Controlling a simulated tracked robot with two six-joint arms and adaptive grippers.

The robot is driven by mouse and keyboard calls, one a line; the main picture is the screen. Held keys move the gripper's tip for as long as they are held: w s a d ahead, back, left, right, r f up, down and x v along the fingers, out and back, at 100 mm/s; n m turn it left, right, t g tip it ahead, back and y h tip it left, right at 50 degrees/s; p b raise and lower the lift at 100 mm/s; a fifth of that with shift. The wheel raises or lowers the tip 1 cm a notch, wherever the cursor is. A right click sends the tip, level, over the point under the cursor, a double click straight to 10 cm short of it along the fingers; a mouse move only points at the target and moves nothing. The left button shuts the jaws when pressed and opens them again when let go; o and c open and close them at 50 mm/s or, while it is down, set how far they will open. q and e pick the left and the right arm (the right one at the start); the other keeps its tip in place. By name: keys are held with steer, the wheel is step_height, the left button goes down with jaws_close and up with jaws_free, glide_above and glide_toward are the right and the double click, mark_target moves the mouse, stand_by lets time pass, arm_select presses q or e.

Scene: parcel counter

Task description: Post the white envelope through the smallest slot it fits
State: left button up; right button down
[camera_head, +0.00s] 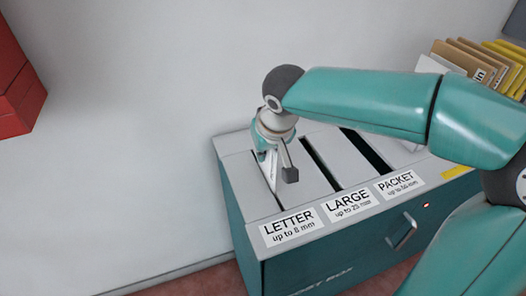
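The grey-topped teal post box (236,150) stands against the wall with three slots in its top. The labels read LETTER up to 8 mm (289,227), LARGE up to 25 mm (349,203) and PACKET (398,184). My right gripper (277,168) points down over the LETTER slot, its visible dark-tipped finger standing apart to the right. The other finger is mostly hidden. A narrow white piece (272,178) shows between the fingers at the LETTER slot; it looks like the white envelope's edge, mostly hidden. My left gripper is out of view.
Brown and yellow envelopes (490,62) stand at the back right, with a white item (432,66) beside them. A red box (18,88) is at the far left. The post box front has a handle (402,232). My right arm covers part of the box top.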

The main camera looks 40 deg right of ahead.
steer(key=c, duration=1.2)
jaws_free()
steer(key=shift+c, duration=0.2)
steer(key=shift+r, duration=0.1)
steer(key=v, duration=1.1)
steer(key=shift+s+r, duration=0.25)
steer(key=shift+r, duration=0.1)
steer(key=shift+a, duration=0.1)
